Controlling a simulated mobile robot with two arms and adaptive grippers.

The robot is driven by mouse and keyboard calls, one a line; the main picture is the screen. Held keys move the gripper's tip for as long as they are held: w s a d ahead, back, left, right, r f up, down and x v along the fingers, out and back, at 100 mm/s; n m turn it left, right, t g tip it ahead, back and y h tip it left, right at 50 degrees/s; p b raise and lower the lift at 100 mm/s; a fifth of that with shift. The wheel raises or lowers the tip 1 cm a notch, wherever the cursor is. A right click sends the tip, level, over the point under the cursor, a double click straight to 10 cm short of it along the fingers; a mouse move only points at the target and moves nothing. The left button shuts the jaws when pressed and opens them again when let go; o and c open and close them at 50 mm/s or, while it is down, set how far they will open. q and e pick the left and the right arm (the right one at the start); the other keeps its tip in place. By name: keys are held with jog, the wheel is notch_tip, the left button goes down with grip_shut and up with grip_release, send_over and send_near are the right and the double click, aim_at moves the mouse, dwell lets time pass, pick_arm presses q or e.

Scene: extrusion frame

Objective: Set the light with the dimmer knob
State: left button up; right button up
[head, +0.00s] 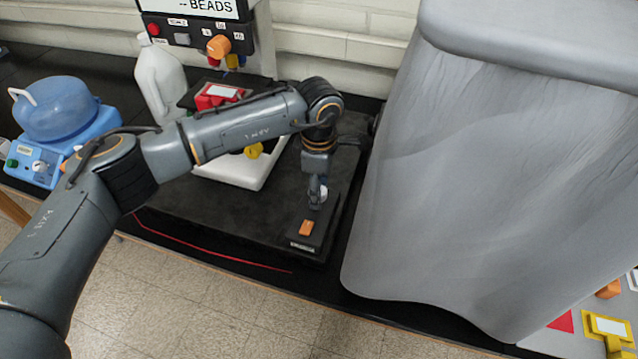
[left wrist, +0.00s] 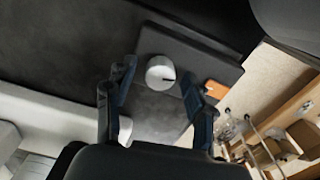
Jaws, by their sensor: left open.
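The dimmer knob (left wrist: 160,73) is a round silver-white knob with a dark pointer line, on a dark panel (left wrist: 190,45) in the left wrist view. In the head view the knob (head: 323,193) shows only as a small pale piece beside the fingers. My left gripper (head: 316,190) points down over the panel. Its two fingers (left wrist: 158,80) are open, and the knob appears between their tips. I cannot tell whether they touch it. An orange switch (head: 306,228) sits on the same panel, nearer the front edge. My right gripper is not in view.
A white tray (head: 243,178) lies left of the panel, partly behind my arm. A blue machine (head: 40,150) and a white jug (head: 160,80) stand further left. A large grey draped sheet (head: 480,180) hangs close on the right. A red cord (head: 215,252) runs along the front.

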pick_arm(q)
jog(key=shift+c, duration=0.4)
grip_shut()
jog(key=shift+f+n+b, duration=0.15)
jog(key=shift+n+b, duration=0.35)
jog(key=shift+b, duration=0.3)
jog(key=n+b, duration=0.6)
jog(key=b, duration=0.2)
jog(key=shift+r+n+b, duration=0.2)
jog(key=shift+n+b, duration=1.1)
jog(key=shift+n, duration=0.6)
jog(key=shift+o, duration=0.4)
grip_release()
